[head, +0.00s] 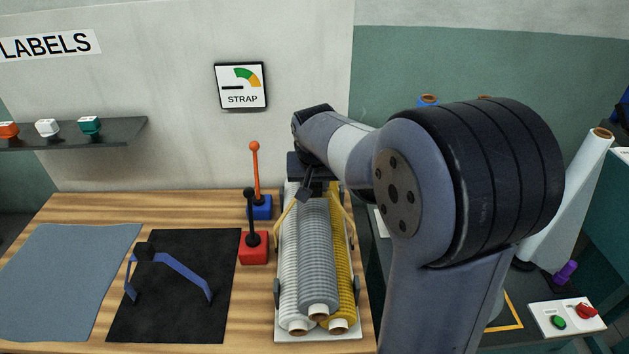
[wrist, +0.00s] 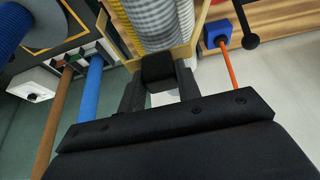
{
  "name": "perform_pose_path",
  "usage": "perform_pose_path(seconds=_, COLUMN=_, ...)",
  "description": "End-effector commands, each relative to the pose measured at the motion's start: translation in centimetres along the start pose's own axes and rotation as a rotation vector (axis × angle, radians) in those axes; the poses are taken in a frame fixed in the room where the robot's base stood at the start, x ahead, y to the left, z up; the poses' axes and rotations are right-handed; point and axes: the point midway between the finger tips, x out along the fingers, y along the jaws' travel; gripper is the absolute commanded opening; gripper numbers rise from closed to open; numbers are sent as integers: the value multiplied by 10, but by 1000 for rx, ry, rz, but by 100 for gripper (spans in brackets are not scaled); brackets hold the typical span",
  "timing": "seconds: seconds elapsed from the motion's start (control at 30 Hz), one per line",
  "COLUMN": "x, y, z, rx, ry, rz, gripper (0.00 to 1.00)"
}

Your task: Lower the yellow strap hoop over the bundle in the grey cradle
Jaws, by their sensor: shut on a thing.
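My gripper (head: 310,188) is shut on the dark block at the top of the yellow strap hoop (head: 289,214). In the wrist view the block sits between my fingers (wrist: 158,84), and the hoop's yellow legs (wrist: 203,20) spread to either side of the rolls. The bundle (head: 314,240) of white, grey and yellow rolls lies lengthwise in the grey cradle (head: 287,338) on the bench. The hoop is at the bundle's far part, with one leg showing on each side of it. How low the leg ends are, and whether they touch the cradle, I cannot tell.
Left of the cradle stand a black-knobbed lever on a red base (head: 254,248) and an orange lever on a blue base (head: 262,207). A blue hoop (head: 182,268) stands on a black mat (head: 150,325). A STRAP gauge (head: 241,86) hangs on the wall behind.

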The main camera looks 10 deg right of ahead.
Motion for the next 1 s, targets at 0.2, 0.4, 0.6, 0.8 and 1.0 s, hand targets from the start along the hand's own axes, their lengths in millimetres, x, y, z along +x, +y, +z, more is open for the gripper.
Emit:
perform_pose_path(seconds=0.2, x=25, y=0, z=10, rx=0, ry=0, rz=0, gripper=0)
perform_pose_path(seconds=0.4, x=42, y=0, z=18, rx=0, ry=-1, rz=0, gripper=0)
perform_pose_path(seconds=0.6, x=52, y=0, z=22, rx=0, ry=-1, rz=0, gripper=0)
perform_pose_path(seconds=0.8, x=55, y=0, z=23, rx=0, ry=0, rz=0, gripper=0)
perform_pose_path(seconds=1.0, x=54, y=0, z=23, rx=0, ry=0, rz=0, gripper=0)
